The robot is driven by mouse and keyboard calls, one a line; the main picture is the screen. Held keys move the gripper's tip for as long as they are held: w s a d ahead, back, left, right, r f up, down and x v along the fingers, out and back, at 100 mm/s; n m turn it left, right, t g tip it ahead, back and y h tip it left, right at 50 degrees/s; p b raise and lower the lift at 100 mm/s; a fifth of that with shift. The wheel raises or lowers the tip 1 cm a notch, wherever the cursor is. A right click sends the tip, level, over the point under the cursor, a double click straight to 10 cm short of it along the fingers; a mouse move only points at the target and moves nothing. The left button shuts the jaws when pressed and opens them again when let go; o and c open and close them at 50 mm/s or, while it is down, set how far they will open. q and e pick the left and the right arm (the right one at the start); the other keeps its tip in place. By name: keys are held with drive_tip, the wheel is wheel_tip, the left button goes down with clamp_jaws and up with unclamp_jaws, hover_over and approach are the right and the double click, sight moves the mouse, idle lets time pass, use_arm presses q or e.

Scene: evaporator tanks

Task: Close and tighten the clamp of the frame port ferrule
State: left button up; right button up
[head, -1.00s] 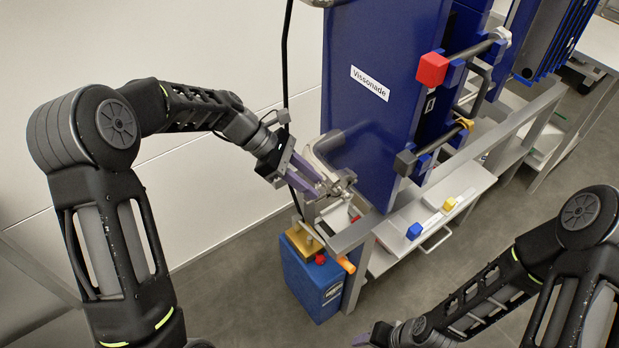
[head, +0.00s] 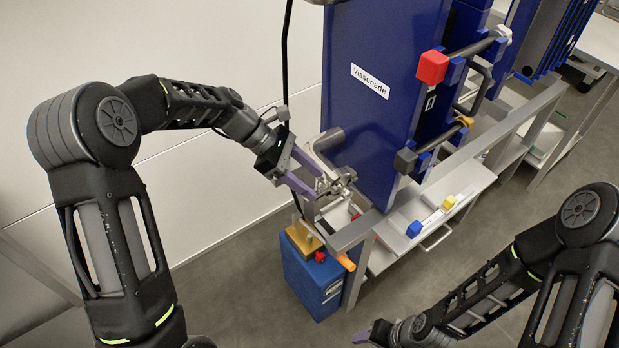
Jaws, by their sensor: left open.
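The clamp (head: 341,181) of the frame port ferrule is a small metal piece on the grey pipework, at the lower left of the blue panel marked Vissonade (head: 375,110). My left gripper (head: 318,188) is open, with its purple fingers at the clamp's left side. The fingers overlap the metal parts in the picture, and I cannot tell whether they touch. The clamp is too small to tell whether it is closed. My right gripper (head: 368,335) is low at the bottom edge, far from the clamp, with only part of a purple finger showing.
A blue box (head: 315,280) with a brass-coloured top stands below the clamp. A metal shelf (head: 440,215) carries a blue and a yellow block. A red block (head: 432,68) is on the tank frame. A black hose hangs behind the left gripper. Open floor lies in front.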

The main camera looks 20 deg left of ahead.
use_arm(q)
drive_tip(key=v, duration=0.7)
drive_tip(key=shift+a+r+b, duration=0.2)
drive_tip(key=shift+a+b, duration=0.1)
drive_tip(key=shift+b, duration=0.1)
drive_tip(key=shift+c, duration=0.5)
